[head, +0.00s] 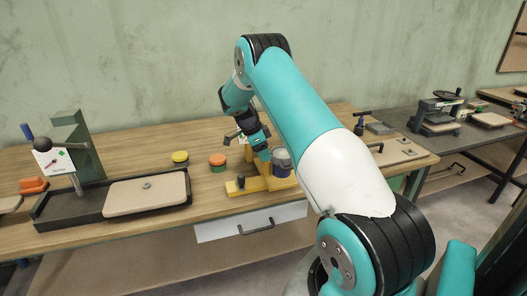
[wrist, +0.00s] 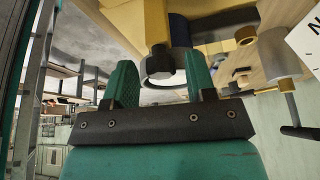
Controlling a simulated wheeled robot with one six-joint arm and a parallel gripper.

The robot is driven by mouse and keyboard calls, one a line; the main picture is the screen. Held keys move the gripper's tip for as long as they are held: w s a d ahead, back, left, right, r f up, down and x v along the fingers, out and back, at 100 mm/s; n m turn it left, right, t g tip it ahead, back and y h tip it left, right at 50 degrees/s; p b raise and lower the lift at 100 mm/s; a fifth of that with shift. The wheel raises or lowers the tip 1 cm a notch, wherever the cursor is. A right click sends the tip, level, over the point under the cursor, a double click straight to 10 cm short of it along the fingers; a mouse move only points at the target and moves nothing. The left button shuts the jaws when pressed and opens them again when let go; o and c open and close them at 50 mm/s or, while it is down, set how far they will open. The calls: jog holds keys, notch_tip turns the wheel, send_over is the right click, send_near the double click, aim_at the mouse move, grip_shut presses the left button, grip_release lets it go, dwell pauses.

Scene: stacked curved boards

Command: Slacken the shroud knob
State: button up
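A yellow fixture (head: 262,184) stands on the wooden bench, with a dark blue-grey cylinder (head: 283,161) at its right and a small dark knob on its base (head: 240,181). In the wrist view a dark round knob (wrist: 160,64) sits on the end of a yellow post (wrist: 157,22); I take it for the shroud knob. My gripper (wrist: 161,80) has its two green fingers apart, one on each side of this knob, with gaps visible. In the head view my gripper (head: 258,141) is over the fixture, and it hides part of it.
Yellow-topped (head: 180,158) and orange-topped (head: 217,161) round pieces stand left of the fixture. Farther left is a dark tray with a tan board (head: 147,192) and an upright green stand (head: 74,140). A drawer handle (head: 256,228) sticks out below the bench edge.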

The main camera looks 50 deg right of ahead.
jog(key=c, duration=0.8)
jog(key=shift+o, duration=0.3)
jog(key=shift+f+n+b, duration=0.2)
jog(key=shift+n+b, duration=0.4)
jog(key=shift+b, duration=0.2)
jog(key=shift+s+n+t+h+b, duration=0.1)
jog(key=shift+n+t+h+b, duration=0.25)
jog(key=shift+n+b, duration=0.3)
jog(key=shift+a+r+n+t+b, duration=0.1)
jog(key=shift+n+t+b, duration=0.1)
jog(key=shift+n, duration=0.35)
jog(key=shift+r+n+t+b, duration=0.1)
jog(key=shift+n+t, duration=0.05)
jog(key=shift+n, duration=0.35)
jog(key=o, duration=0.9)
jog(key=shift+r, duration=0.1)
